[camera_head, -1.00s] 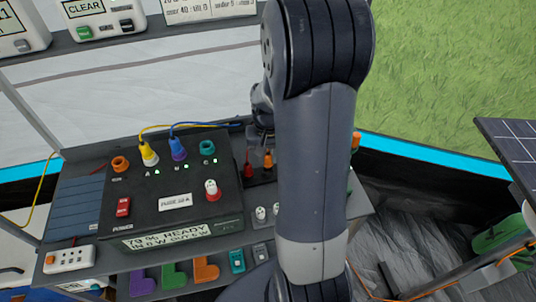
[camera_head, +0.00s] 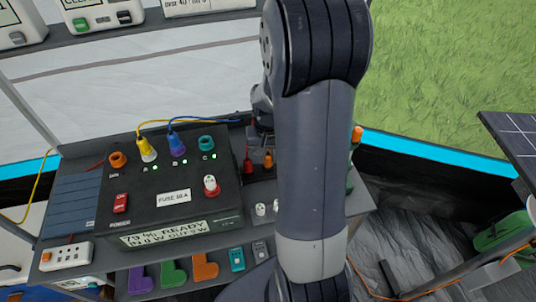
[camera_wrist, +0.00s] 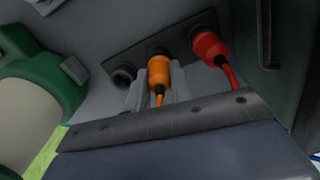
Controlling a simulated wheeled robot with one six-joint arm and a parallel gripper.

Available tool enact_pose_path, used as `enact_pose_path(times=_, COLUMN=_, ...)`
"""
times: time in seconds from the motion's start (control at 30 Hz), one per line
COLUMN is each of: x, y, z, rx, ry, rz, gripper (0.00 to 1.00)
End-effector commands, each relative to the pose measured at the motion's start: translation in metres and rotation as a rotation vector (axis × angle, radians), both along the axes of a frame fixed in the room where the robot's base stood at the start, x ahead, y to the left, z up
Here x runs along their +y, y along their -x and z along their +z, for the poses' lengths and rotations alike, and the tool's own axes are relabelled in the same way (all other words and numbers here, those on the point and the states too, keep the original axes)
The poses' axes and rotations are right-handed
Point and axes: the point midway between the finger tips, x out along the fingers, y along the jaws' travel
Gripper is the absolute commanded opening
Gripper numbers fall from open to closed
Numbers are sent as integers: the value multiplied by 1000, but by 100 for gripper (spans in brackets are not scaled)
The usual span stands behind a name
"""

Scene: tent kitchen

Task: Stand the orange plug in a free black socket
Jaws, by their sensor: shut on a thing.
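The orange plug (camera_wrist: 158,76) stands between the two fingers of my gripper (camera_wrist: 159,92), which is shut on it. Its cord runs back toward the wrist camera. Its far end meets the middle socket (camera_wrist: 158,52) of a black strip; I cannot tell how deep it sits. A red plug (camera_wrist: 209,46) stands in the socket to its right. The socket to its left (camera_wrist: 123,75) is empty. In the head view the orange plug (camera_head: 267,160) shows beside the red plug (camera_head: 248,166); my arm hides the strip's right part.
A black power console (camera_head: 190,185) with yellow (camera_head: 146,149) and blue (camera_head: 178,146) plugs stands left of the strip. White knobs or plugs (camera_head: 261,209) stand in front of the strip. A green-and-white rounded thing (camera_wrist: 35,95) is at the left in the wrist view.

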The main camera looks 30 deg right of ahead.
Motion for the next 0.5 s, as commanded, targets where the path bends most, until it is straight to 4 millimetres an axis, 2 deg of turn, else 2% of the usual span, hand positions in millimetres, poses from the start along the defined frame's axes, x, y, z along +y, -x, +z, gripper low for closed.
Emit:
enact_pose_path(times=0.3, x=0, y=0, z=-7, rx=1, ry=0, rz=0, gripper=0)
enact_pose_path(times=0.33, x=0, y=0, z=-7, rx=0, ry=0, rz=0, gripper=23)
enact_pose_path(times=0.5, x=0, y=0, z=-6, rx=0, ry=0, rz=0, gripper=37)
